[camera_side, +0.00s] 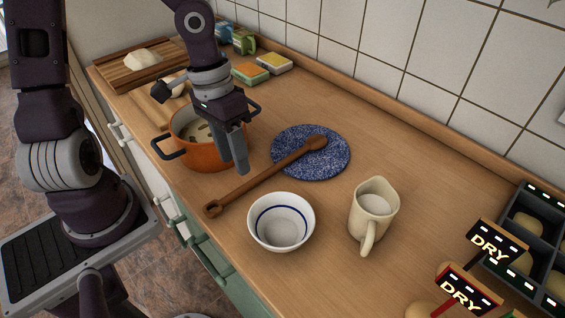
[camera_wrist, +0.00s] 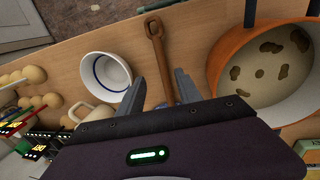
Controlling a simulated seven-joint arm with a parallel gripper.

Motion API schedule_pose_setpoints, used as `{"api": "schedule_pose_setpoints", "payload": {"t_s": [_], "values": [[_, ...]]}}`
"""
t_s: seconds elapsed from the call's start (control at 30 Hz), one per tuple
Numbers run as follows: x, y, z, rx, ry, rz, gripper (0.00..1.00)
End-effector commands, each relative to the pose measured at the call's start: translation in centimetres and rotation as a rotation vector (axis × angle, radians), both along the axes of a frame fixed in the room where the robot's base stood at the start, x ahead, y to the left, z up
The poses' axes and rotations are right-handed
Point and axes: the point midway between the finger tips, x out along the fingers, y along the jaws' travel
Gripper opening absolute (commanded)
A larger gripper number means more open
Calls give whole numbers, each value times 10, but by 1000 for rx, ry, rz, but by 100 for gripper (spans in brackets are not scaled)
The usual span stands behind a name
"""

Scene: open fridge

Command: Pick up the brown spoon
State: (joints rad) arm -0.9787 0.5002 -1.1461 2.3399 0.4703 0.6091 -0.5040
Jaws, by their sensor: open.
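The brown wooden spoon (camera_side: 256,185) lies on the counter, its right end resting on a round blue speckled mat (camera_side: 330,164) and its other end near the counter's front edge. In the wrist view, the spoon (camera_wrist: 157,52) runs up from between the two fingers. My gripper (camera_side: 240,168) is open and empty. In the side view it is above the counter, between the orange pot and the spoon. In the wrist view, the fingertips of my gripper (camera_wrist: 158,80) lie on either side of the handle. The spoon's far part is hidden by my gripper there.
An orange pot (camera_side: 202,157) stands just left of my gripper. A white bowl with a blue ring (camera_side: 281,239) and a cream mug (camera_side: 374,208) stand right of the spoon. Dark crates with "DRY" signs (camera_side: 487,249) are at the right. A tiled wall bounds the back.

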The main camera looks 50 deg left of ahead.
Motion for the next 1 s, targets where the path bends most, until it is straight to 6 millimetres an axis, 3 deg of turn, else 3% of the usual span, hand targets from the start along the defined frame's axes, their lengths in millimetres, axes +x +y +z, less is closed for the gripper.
{"api": "schedule_pose_setpoints", "payload": {"t_s": [0.4, 0.67, 0.87, 1.0], "values": [[7, -8, -64, -7, 2, -5, 41], [7, -8, -69, -5, 1, -1, 41], [7, -8, -69, -5, 1, -1, 2], [7, -8, -69, -5, 1, -1, 0]]}}
